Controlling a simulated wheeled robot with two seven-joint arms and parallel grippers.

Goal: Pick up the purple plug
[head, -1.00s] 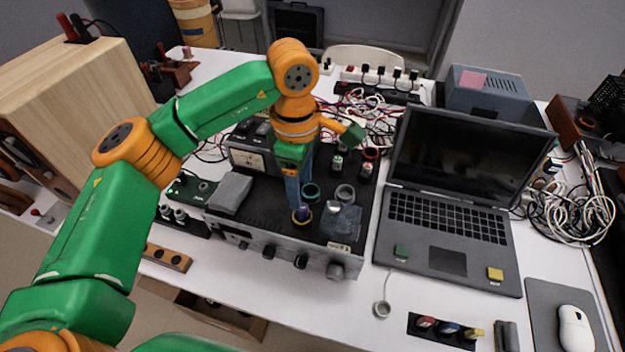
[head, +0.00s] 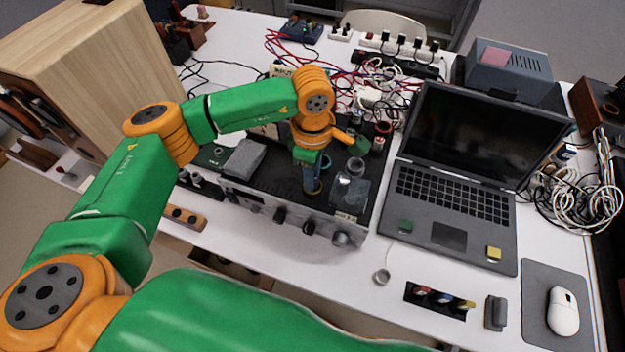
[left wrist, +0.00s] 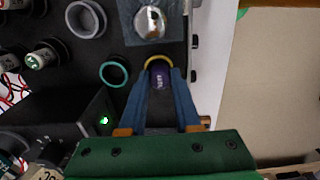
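The purple plug (left wrist: 161,79) stands within a yellow ring (left wrist: 158,62) on the black top of the grey box (left wrist: 120,80) in the left wrist view. My left gripper (left wrist: 162,74) points down over it, with one blue finger on each side of the plug. The fingers are very close to its sides; I cannot tell whether they press on it. In the head view my left gripper (head: 312,188) reaches down near the front of the box, and the plug is mostly hidden there. My right gripper is not in view.
A teal ring (left wrist: 114,73) and a grey ring (left wrist: 86,19) lie beside the plug. A grey cloth-like piece (head: 244,157) is left of the gripper. An open laptop (head: 455,185) stands to the right. Tangled cables (head: 385,85) fill the back.

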